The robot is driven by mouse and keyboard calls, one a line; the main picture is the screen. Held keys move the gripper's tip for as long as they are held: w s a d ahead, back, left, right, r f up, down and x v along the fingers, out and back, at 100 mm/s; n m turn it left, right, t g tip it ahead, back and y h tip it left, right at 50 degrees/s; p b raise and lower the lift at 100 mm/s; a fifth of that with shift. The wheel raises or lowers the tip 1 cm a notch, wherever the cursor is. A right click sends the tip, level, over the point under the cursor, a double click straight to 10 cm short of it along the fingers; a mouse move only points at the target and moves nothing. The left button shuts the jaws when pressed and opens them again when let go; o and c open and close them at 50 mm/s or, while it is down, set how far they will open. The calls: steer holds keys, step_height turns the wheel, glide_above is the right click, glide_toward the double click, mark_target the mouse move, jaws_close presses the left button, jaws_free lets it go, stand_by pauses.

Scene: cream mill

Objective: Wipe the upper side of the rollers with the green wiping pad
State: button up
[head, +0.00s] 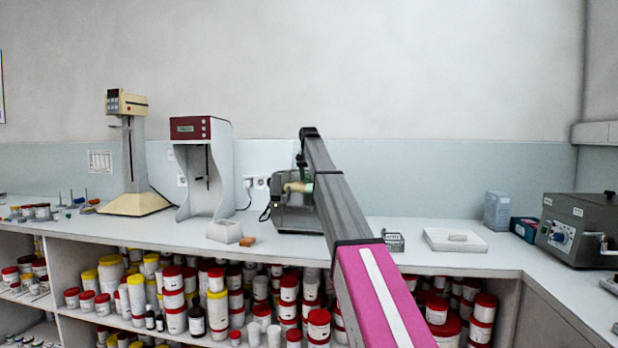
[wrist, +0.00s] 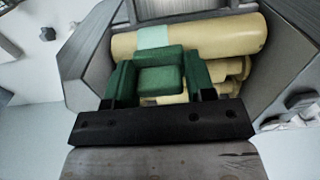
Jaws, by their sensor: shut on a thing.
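The mill (head: 296,218) stands on the bench in the head view, partly hidden behind my arm. Its cream rollers (wrist: 235,36) lie across the housing in the wrist view; one long roller is at the far side, with more below it. My gripper (wrist: 158,66) is over the rollers, its green fingers shut on the green wiping pad (wrist: 160,79). A pale green part shows beyond the pad, against the far roller. I cannot tell whether the pad presses on the roller. In the head view the pad and fingers are mostly hidden by my arm.
The mill's grey side walls (wrist: 88,55) flank the rollers closely. A wire basket (head: 393,241) and a white tray (head: 455,240) lie right. Jars fill the shelves below.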

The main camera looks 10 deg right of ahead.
steer(key=shift+f, duration=0.35)
steer(key=shift+w+d, duration=0.2)
steer(key=shift+w, duration=0.45)
steer(key=shift+w+d, duration=0.2)
steer(key=shift+w, duration=0.4)
steer(key=shift+s+a+f, duration=0.1)
steer(key=shift+s+a, duration=0.1)
steer(key=shift+s, duration=0.5)
steer(key=shift+s+a+f, duration=0.1)
steer(key=shift+s+a, duration=0.1)
steer(key=shift+s, duration=0.45)
steer(key=shift+w+d+r, duration=0.1)
steer(key=shift+w+d, duration=0.1)
steer(key=shift+w, duration=0.5)
steer(key=shift+w+d+r, duration=0.1)
steer(key=shift+w+d, duration=0.1)
steer(key=shift+w, duration=0.45)
steer(key=shift+s+a, duration=0.2)
steer(key=shift+s, duration=0.45)
steer(key=shift+s+a, duration=0.2)
steer(key=shift+s, duration=0.4)
steer(key=shift+s+r, duration=0.1)
